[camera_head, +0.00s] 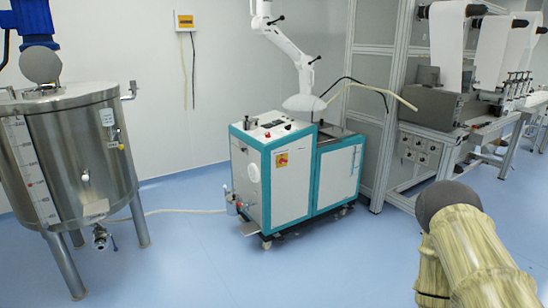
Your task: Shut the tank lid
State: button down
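A stainless steel tank (72,150) stands on legs at the left, cut off by the picture's left edge. On its top, a round grey disc (40,65) stands up roughly upright; it looks like a raised hatch lid. The opening under it is too small and edge-on to make out. A blue motor unit (33,20) sits above and behind the disc. Part of my arm shows at the lower right, far from the tank. My gripper is not visible, so its state is hidden.
A white and teal wheeled cabinet (294,175) stands mid-floor under a white jointed arm with a hood (303,102). A hose (165,212) runs along the floor between tank and cabinet. Converter machinery (440,110) fills the right. Blue floor (200,270) is clear in front.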

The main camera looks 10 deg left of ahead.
aim_at(39, 64)
jog(key=z, duration=0.2)
jog(key=i, duration=2.1)
jog(key=u, duration=0.6)
jog(key=i, duration=1.15)
jog(key=u, duration=1.7)
jog(key=i, duration=0.7)
jog(key=u, duration=0.5)
